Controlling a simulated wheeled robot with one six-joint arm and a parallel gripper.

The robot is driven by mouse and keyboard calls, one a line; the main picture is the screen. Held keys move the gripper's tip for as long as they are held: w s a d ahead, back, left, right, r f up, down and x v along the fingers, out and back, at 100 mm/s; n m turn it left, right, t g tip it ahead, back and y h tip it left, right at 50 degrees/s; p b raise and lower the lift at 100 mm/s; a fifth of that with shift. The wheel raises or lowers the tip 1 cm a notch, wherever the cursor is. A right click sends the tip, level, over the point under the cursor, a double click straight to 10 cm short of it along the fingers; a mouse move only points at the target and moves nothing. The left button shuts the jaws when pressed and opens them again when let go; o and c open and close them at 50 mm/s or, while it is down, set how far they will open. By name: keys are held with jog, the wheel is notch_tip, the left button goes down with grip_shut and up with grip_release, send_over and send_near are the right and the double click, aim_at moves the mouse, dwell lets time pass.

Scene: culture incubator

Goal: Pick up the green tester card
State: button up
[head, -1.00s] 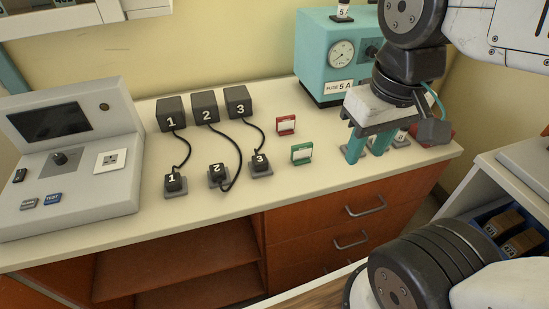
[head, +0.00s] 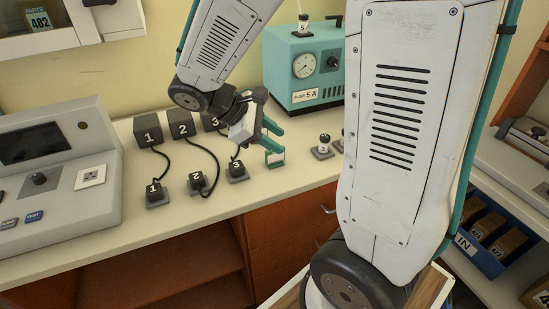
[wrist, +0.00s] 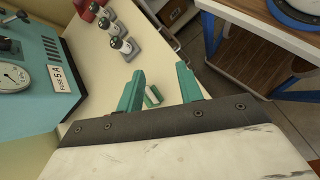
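The green tester card (head: 275,158) stands on the counter to the right of the small block marked 3, its upper part partly covered by my gripper in the head view. It also shows in the wrist view (wrist: 152,97) as a small green and white piece, seen between and beyond the fingers. My gripper (head: 272,134) has teal fingers and is just above and beside the card. In the wrist view the fingers (wrist: 159,84) are spread apart with nothing held between them. I cannot tell whether a finger touches the card.
Black blocks with cables (head: 180,125) stand left of my gripper. A teal fuse box (head: 300,75) is behind it. Several small fuse holders (wrist: 122,43) stand on the counter beyond the card in the wrist view. A grey console (head: 60,170) fills the counter's left end.

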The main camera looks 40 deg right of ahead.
aim_at(282, 160)
jog(key=w+f+n+h, duration=0.1)
jog(key=w+f+n, duration=0.1)
jog(key=w+d+f+n+h, duration=0.1)
jog(key=w+f+n+h, duration=0.1)
jog(key=w+f, duration=0.1)
jog(key=w+f+n+h, duration=0.1)
jog(key=w+f+n, duration=0.1)
jog(key=w+f, duration=0.1)
jog(key=shift+d+f+t+h, duration=0.15)
jog(key=shift+d+t+h, duration=0.15)
jog(key=shift+t, duration=0.1)
jog(key=x, duration=0.7)
jog(key=shift+s+d+f, duration=0.2)
jog(key=shift+s+f, duration=0.05)
jog(key=shift+f, duration=0.05)
grip_shut()
